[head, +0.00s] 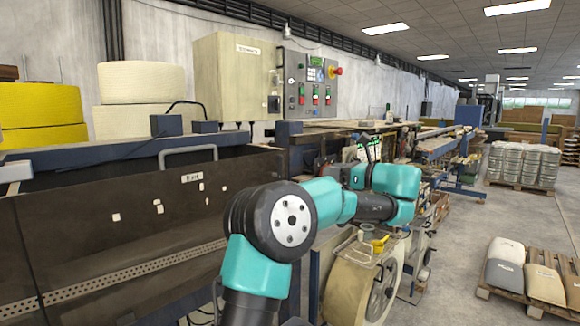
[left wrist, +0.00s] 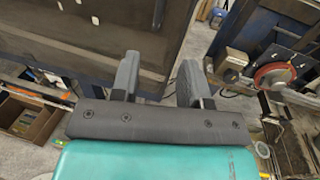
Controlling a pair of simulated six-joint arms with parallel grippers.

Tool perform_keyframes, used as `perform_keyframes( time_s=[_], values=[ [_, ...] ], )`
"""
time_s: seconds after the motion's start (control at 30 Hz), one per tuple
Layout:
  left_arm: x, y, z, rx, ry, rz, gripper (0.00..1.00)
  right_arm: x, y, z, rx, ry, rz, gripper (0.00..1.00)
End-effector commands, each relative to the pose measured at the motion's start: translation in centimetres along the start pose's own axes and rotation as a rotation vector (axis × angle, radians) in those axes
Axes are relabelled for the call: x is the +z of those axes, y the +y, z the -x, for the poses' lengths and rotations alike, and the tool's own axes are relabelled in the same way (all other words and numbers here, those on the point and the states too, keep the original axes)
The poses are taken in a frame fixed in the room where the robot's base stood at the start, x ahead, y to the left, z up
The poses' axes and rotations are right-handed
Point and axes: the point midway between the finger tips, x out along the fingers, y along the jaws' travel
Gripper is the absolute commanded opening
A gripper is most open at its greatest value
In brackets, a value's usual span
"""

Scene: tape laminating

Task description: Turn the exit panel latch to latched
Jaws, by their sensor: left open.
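A dark brown panel (head: 120,235) fills the left of the head view, with a grey handle (head: 188,157) on its top rail and a small white label (head: 192,177) that seems to read EXIT. The panel's face also shows at the upper left of the left wrist view (left wrist: 120,38). I cannot make out a latch in either view. My left gripper (left wrist: 157,72) is open, with its two grey fingers apart and nothing seen between them. Its fingers overlap the panel's lower edge in that view; contact cannot be told. In the head view my wrist largely hides the fingers. My right gripper is not in view.
A control box (head: 310,85) with buttons stands behind the panel. A large cream reel (head: 355,285) stands below my left arm. A red disc (left wrist: 273,76) is right of the fingers in the wrist view. Pallets with sacks (head: 525,272) lie at the right; the floor between is clear.

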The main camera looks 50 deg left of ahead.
Motion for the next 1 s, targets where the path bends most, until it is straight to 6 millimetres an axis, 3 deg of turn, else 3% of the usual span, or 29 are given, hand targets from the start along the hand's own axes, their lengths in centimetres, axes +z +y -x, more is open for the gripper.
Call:
perform_keyframes(
  time_s=[0.37, 1.0],
  values=[
    [-0.1, 0.0, -1.6, 0.001, 0.001, 0.0, 0.42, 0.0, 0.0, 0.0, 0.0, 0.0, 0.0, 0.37],
    [-0.2, 0.0, -12.1, 0.002, 0.002, -0.001, 0.42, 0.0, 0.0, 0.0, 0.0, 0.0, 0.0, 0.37]
  ],
)
